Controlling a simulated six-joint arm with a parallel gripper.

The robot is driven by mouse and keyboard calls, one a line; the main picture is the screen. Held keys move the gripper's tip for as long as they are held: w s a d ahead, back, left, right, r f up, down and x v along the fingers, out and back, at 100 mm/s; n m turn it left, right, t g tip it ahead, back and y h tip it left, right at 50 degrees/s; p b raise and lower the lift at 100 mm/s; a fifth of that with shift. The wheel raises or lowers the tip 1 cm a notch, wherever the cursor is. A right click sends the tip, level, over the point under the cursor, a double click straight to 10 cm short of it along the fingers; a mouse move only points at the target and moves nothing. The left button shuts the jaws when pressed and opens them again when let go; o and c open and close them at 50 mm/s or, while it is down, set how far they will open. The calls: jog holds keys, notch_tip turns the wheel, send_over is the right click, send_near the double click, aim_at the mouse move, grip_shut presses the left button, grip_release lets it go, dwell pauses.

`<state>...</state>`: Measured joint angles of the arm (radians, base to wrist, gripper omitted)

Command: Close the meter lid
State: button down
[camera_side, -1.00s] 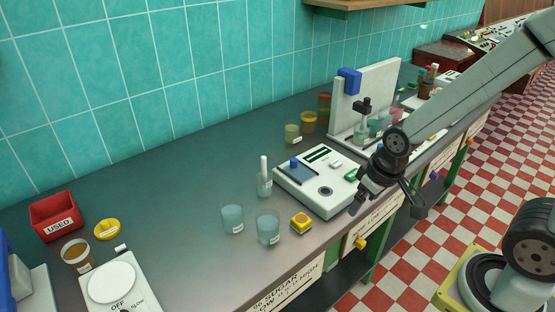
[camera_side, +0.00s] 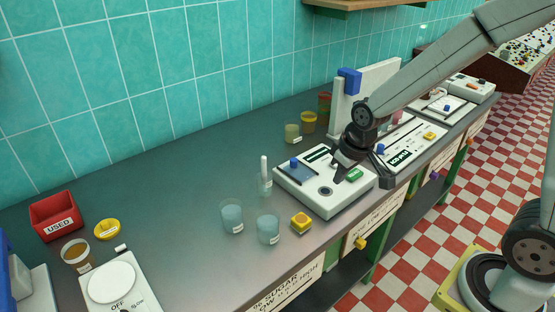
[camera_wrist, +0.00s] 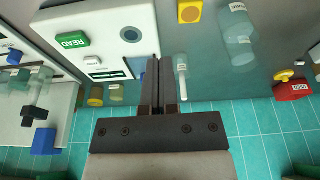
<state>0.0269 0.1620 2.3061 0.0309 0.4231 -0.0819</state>
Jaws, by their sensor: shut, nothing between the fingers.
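The meter (camera_side: 322,205) is a white box on the bench with a green button (camera_side: 355,174) and a round dark well (camera_side: 325,190) that is uncovered. Its lid (camera_side: 301,174) is a dark slab with a blue knob (camera_side: 294,162), lying on the top beside the well, to its left. My gripper (camera_side: 337,174) is shut and empty, above the meter near the green button, right of the lid. In the wrist view the meter (camera_wrist: 145,22) shows its READ button (camera_wrist: 72,40) and well (camera_wrist: 130,34). My fingers (camera_wrist: 156,62) partly hide the lid area there.
A white stand with a blue top block (camera_side: 349,80) rises behind.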

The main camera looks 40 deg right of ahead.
jog(key=n+t, duration=0.1)
send_over(307, 177)
jog(key=w, duration=0.9)
jog(key=shift+y, duration=0.3)
jog(key=shift+f, duration=0.1)
jog(key=x, duration=0.9)
jog(key=shift+w+f, duration=0.1)
jog(key=shift+f, duration=0.25)
jog(key=shift+s+d, duration=0.15)
jog(key=shift+s, duration=0.8)
jog(key=shift+s+d, duration=0.2)
jog(key=shift+s, duration=0.75)
jog(key=shift+s, duration=4.75)
jog(key=shift+s+f, duration=0.1)
jog(key=shift+s, duration=0.45)
jog(key=shift+f, duration=0.1)
jog(key=shift+a, duration=0.1)
